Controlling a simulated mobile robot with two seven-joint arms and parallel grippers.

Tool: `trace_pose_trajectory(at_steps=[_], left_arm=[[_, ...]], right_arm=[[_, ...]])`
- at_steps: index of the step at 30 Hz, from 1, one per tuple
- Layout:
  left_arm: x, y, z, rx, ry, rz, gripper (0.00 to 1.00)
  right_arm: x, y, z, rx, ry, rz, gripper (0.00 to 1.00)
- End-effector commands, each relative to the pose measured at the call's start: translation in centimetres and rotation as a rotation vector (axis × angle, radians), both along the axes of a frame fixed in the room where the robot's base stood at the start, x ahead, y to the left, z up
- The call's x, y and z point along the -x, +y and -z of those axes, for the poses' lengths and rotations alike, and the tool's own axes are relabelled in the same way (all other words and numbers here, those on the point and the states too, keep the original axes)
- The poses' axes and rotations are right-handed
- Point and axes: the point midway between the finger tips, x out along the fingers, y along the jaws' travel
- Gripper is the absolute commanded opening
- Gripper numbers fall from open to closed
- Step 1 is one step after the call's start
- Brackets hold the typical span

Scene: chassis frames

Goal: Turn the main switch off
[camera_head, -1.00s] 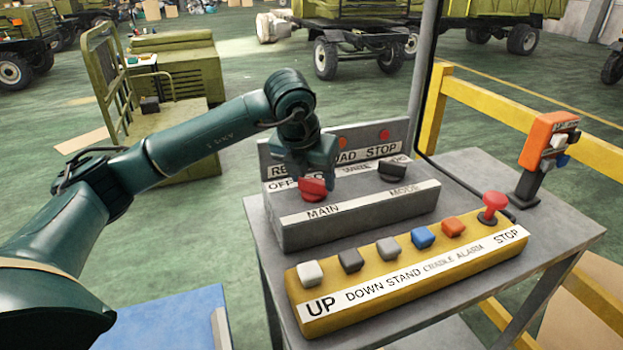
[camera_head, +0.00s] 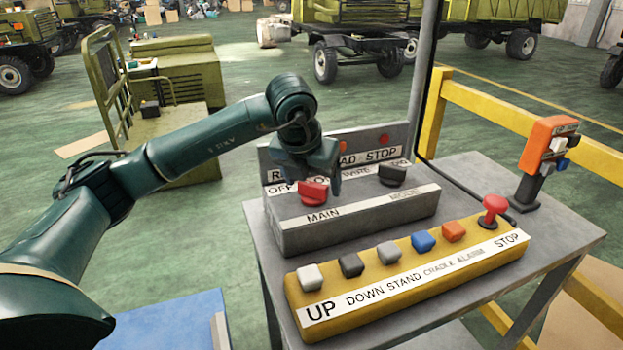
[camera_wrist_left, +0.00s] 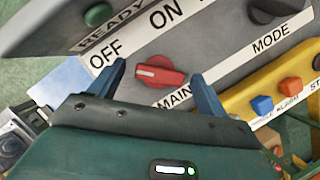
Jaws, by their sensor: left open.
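The red main switch knob (camera_head: 312,191) sits above the MAIN label on the grey control box (camera_head: 360,222). In the left wrist view the knob (camera_wrist_left: 160,72) has a white mark at its left end, which points nearer to OFF than to ON. My left gripper (camera_head: 318,178) is just above and behind the knob. In the left wrist view its blue fingers (camera_wrist_left: 162,84) are open, one on each side of the knob, with visible gaps. I cannot tell how high the fingertips are above the panel. My right gripper is not in view.
A black MODE knob (camera_head: 392,175) is to the right on the same box. In front lies a yellow button box (camera_head: 410,280) with several buttons and a red stop button (camera_head: 495,207). An orange control unit (camera_head: 548,150) and a yellow rail (camera_head: 490,110) stand to the right.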

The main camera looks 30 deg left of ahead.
Motion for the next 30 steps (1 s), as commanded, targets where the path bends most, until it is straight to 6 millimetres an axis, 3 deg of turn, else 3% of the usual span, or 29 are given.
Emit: trace_pose_trajectory(at_steps=[8,21,30], left_arm=[[0.6,-0.1,-1.8,0.000,-0.005,0.001,0.76],[4.2,-0.3,-10.3,0.000,-0.005,0.001,0.76],[5.0,-0.4,-12.2,0.000,0.000,0.000,0.76]], right_arm=[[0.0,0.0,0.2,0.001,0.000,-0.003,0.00],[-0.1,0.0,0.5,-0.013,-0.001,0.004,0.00],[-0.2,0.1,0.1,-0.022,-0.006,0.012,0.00]])
